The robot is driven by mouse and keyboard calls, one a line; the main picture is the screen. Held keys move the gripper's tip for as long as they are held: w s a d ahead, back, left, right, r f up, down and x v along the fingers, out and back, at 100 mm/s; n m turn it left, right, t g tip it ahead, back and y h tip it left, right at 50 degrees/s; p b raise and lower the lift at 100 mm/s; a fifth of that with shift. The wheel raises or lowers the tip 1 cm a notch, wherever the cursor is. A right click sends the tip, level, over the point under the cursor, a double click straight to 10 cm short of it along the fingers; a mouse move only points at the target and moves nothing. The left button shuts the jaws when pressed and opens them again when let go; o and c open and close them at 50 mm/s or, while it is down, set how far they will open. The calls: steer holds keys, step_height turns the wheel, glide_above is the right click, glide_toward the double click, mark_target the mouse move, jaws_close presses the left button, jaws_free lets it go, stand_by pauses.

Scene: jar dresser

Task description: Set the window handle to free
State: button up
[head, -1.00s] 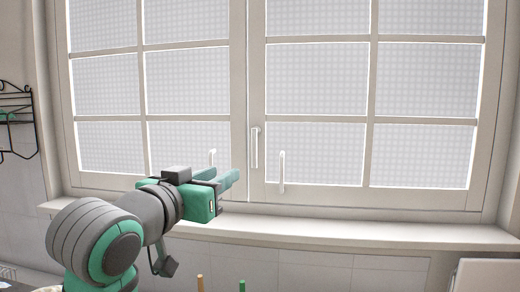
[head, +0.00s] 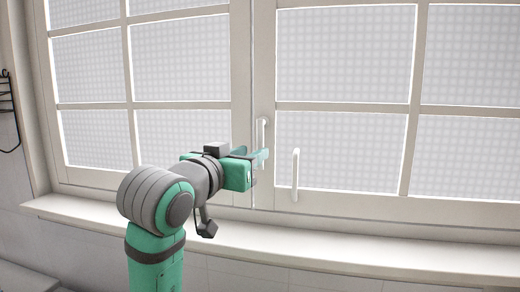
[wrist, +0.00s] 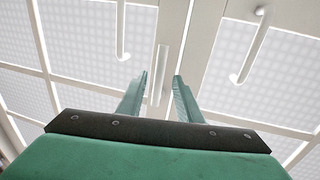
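The window handle (head: 262,130) is a slim white lever on the middle frame of the closed window. It looks vertical, and its lower part is hidden by my gripper in the head view. My gripper (head: 262,158) is at the window's middle, close to the handle's lower end. In the wrist view the handle (wrist: 158,75) shows between the two green fingers of my gripper (wrist: 160,78). The fingers are apart and the gripper is open. I cannot tell whether a finger touches the handle.
A white pull bar (head: 295,175) stands on the right sash, just right of my gripper. Another pull bar (wrist: 122,30) shows at the left in the wrist view. The window sill (head: 330,252) juts out below. A dark wire rack (head: 8,105) hangs at the far left.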

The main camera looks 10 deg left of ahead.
mark_target(260, 145)
steer(key=w, duration=0.1)
steer(key=w+d, duration=0.1)
steer(key=w, duration=0.3)
steer(key=shift+d, duration=0.25)
steer(key=shift+w+a, duration=0.25)
steer(key=shift+d, duration=0.1)
jaws_close()
